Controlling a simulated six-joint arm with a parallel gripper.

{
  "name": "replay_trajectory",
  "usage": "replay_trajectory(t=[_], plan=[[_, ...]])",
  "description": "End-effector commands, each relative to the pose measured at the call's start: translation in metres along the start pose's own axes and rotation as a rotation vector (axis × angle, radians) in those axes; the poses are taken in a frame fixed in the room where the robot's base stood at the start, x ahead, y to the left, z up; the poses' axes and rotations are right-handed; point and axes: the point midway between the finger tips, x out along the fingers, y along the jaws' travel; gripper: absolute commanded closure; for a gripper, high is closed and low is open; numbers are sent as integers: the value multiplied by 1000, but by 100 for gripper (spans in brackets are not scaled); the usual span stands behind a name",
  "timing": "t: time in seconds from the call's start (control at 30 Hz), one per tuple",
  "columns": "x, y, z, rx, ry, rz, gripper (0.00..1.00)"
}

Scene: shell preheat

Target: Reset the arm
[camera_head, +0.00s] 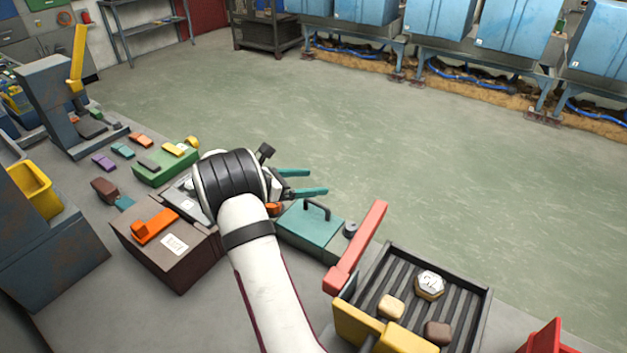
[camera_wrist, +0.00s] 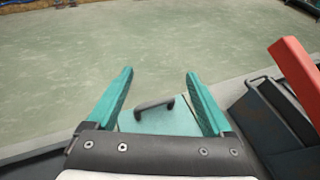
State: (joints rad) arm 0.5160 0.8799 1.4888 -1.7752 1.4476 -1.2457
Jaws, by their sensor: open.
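My gripper (camera_head: 308,182) is at the middle of the head view, above the bench near its far edge. Its two teal fingers are spread apart with nothing between them, and they also show in the wrist view (camera_wrist: 158,85). A teal box (camera_head: 318,232) with a dark handle (camera_head: 317,209) stands just below and to the right of the fingers. In the wrist view the handle (camera_wrist: 155,105) appears between the fingers but lower, and I cannot tell the gap. My wrist hides part of the bench behind it.
A red bar (camera_head: 357,247) rises beside a ribbed dark tray (camera_head: 473,292) holding several small blocks. A brown box (camera_head: 165,262) with an orange piece stands left of my arm. A green block (camera_head: 165,168) and small coloured pieces lie farther left. Open floor lies beyond the bench.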

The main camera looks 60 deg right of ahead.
Motion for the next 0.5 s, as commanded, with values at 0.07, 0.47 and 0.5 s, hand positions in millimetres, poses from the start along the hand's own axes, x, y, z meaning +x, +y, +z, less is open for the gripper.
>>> replay_trajectory(t=[0.07,0.47,0.5], plan=[[3,-7,7,-1,0,1,15],[6,-12,12,-2,0,1,15],[5,-12,12,-2,0,1,15]])
